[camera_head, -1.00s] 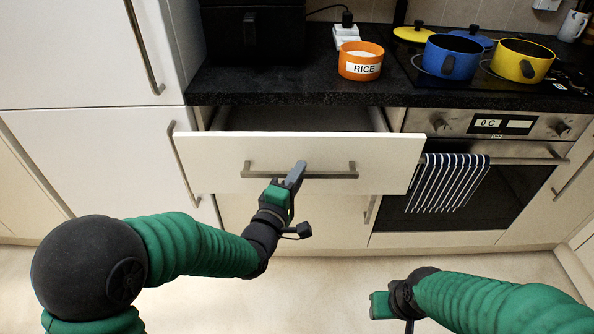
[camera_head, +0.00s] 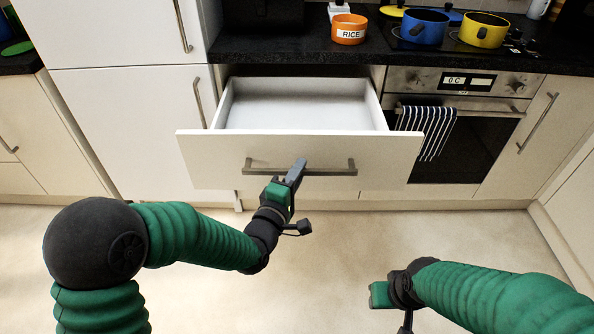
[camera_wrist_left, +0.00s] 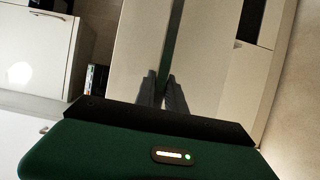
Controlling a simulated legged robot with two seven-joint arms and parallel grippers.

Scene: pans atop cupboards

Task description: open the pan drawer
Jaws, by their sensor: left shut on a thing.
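The pan drawer (camera_head: 225,158) is a white-fronted drawer under the black worktop. It stands well out from the cupboard, and its white inside (camera_head: 300,112) is visible and empty. A grey bar handle (camera_head: 335,171) runs across its front. My left gripper (camera_head: 296,172) is shut on this handle, a little left of the handle's right end. In the left wrist view the two dark fingertips (camera_wrist_left: 163,92) meet at the handle bar against the pale drawer front. My right gripper (camera_head: 380,297) is low at the right, away from the drawer; its fingers cannot be made out.
On the worktop (camera_head: 265,47) are an orange RICE pot (camera_head: 348,30), a blue pan (camera_head: 425,28) and a yellow pan (camera_head: 483,31). An oven (camera_head: 460,130) with a striped towel (camera_head: 428,130) is right of the drawer. The floor (camera_head: 330,240) in front is clear.

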